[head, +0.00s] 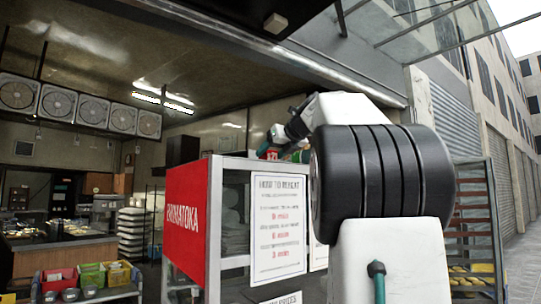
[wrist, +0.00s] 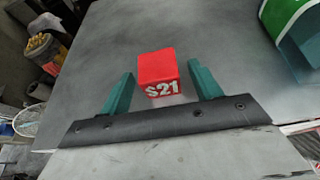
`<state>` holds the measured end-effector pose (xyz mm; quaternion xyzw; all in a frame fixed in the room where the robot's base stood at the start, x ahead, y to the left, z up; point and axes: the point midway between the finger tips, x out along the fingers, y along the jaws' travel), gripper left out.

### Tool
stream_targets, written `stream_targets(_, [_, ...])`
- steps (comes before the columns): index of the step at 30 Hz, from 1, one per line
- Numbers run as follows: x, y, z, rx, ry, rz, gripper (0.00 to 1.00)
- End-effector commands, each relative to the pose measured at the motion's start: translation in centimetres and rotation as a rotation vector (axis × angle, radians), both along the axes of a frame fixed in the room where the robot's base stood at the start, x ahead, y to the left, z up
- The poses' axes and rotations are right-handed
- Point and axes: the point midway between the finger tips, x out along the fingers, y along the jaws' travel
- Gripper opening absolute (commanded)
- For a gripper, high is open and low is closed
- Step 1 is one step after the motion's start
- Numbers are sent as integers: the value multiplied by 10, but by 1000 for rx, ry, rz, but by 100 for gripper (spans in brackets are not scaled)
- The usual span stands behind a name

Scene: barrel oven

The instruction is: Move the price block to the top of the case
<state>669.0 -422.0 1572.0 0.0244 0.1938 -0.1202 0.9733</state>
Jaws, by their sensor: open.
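The price block (wrist: 157,72) is a small red cube marked "$21" in pale characters. In the wrist view it appears to rest on the flat grey top of the case (wrist: 110,45). My gripper (wrist: 161,72) is open, with its two teal fingers on either side of the block and a visible gap at each side. A small red patch at the gripper there looks like the block (head: 272,154), partly hidden.
A green and white object (wrist: 296,28) stands on the top, right of the block. White printed signs (head: 279,228) hang on the case front. A rack with trays (head: 470,230) stands at the right. Crates (head: 88,276) sit at the lower left. The top left of the block is clear.

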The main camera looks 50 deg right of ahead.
Motion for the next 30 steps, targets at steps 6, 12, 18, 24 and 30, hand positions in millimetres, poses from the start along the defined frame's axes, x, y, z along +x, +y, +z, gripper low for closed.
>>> stream_targets(6, [-43,10,19,-3,-2,-5,63])
stream_targets(12, [-78,20,34,-2,-1,-2,63])
stream_targets(18, [-96,24,41,-2,-1,-1,63])
stream_targets(24, [-99,26,43,-1,0,1,63])
stream_targets(30, [-97,27,41,-6,5,6,63])
